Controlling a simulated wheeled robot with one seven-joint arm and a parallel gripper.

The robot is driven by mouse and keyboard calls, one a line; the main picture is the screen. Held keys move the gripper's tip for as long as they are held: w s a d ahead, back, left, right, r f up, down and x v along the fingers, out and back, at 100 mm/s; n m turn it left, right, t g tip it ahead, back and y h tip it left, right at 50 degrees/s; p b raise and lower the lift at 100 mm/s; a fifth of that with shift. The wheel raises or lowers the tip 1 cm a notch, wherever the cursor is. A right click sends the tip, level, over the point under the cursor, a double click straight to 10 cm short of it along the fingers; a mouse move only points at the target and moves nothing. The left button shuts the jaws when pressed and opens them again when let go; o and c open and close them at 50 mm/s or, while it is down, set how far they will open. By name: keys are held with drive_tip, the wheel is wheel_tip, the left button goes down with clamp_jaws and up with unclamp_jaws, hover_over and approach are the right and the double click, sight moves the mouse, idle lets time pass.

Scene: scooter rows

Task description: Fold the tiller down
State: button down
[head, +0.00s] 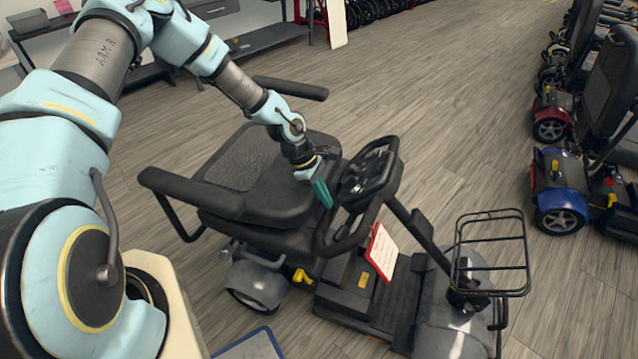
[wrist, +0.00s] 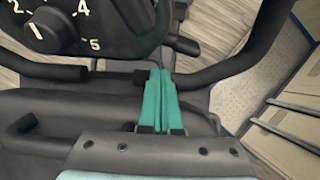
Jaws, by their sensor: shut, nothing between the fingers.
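The mobility scooter's tiller (head: 427,238) rises from the front of the scooter and leans back toward the seat (head: 262,180). Its black head with the loop handlebar (head: 378,172) is close to the seat's front edge. My gripper (head: 325,200) has teal fingers, shut and empty, beside the seat side of the tiller head. In the wrist view, the shut fingers (wrist: 160,75) point at the gap between handlebar parts, with the numbered speed dial (wrist: 62,32) at upper left. Whether the fingertips touch the tiller is hard to tell.
A red-edged sign (head: 382,252) stands between seat and tiller. A wire basket (head: 490,255) is on the scooter's front. An armrest (head: 190,192) is near my arm. Parked scooters (head: 585,170) line the right side; open floor (head: 440,90) lies behind.

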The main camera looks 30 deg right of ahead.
sight(338, 201)
drive_tip(key=shift+s+d+f, duration=0.2)
drive_tip(key=shift+s+f, duration=0.05)
drive_tip(key=shift+f, duration=0.3)
drive_tip(key=shift+s+d+r+p, duration=0.3)
drive_tip(key=shift+s+r, duration=0.15)
drive_tip(key=shift+r, duration=0.25)
drive_tip(key=shift+s+d+r+p, duration=0.3)
drive_tip(key=shift+s+r, duration=0.1)
drive_tip(key=shift+r, duration=0.25)
drive_tip(key=p+v, duration=0.6)
drive_tip(key=v, duration=0.4)
drive_tip(key=shift+s, duration=0.15)
drive_tip(key=shift+r, duration=0.1)
